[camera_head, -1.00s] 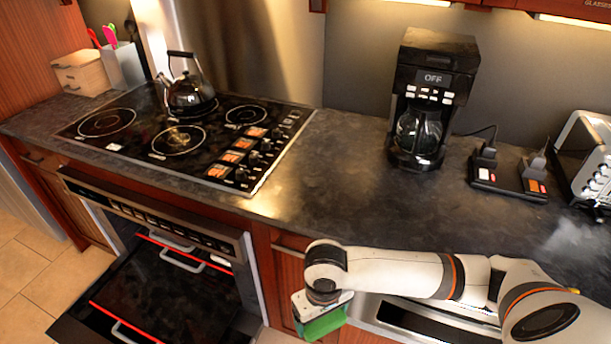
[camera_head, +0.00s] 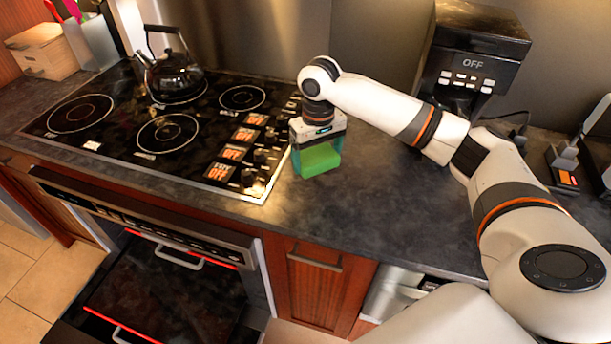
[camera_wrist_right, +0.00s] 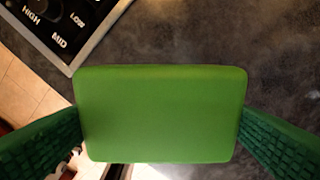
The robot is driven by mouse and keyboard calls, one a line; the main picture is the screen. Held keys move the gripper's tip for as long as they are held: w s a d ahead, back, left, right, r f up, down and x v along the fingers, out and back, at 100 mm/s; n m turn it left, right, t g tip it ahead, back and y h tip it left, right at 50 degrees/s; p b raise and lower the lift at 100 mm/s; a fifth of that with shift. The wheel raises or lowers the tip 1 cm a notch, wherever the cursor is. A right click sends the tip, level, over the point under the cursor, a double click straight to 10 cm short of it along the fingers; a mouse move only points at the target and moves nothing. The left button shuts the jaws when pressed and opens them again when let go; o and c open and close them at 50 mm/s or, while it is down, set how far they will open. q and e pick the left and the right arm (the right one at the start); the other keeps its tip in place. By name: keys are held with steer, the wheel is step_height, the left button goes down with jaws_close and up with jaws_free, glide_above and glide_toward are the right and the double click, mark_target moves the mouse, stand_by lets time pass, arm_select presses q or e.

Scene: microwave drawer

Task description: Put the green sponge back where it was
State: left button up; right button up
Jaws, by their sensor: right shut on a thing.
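The green sponge (camera_head: 320,160) is in my right gripper (camera_head: 318,150), over the dark counter just right of the stove's knobs. In the right wrist view the sponge (camera_wrist_right: 160,115) fills the middle, with a green finger pad of the right gripper (camera_wrist_right: 160,130) against each side. Dark counter (camera_wrist_right: 250,35) shows around it. I cannot tell whether the sponge touches the counter or hangs just above it. My left gripper is not in view.
The stovetop (camera_head: 165,110) with a kettle (camera_head: 172,75) is to the left. A coffee maker (camera_head: 475,60) stands at the back right. Below, an oven (camera_head: 170,290) stands open. The counter's front edge (camera_head: 330,255) is near; bare counter (camera_head: 400,210) lies right of the sponge.

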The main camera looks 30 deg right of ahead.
mark_target(323, 172)
steer(key=s+f, duration=0.2)
steer(key=f, duration=0.1)
steer(key=shift+s+f+p, duration=0.25)
steer(key=shift+f+p, duration=0.05)
steer(key=f, duration=0.3)
steer(key=shift+w+f, duration=0.1)
steer(key=shift+w, duration=0.25)
steer(key=shift+w+f+p, duration=0.1)
steer(key=shift+f+p, duration=0.25)
steer(key=shift+f, duration=0.55)
steer(key=o, duration=0.7)
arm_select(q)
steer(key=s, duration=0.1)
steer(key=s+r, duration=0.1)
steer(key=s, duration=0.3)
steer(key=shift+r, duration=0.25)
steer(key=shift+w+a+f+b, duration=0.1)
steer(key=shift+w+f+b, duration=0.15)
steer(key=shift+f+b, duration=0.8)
arm_select(e)
step_height(323, 172, up, 12)
steer(key=shift+r, duration=0.15)
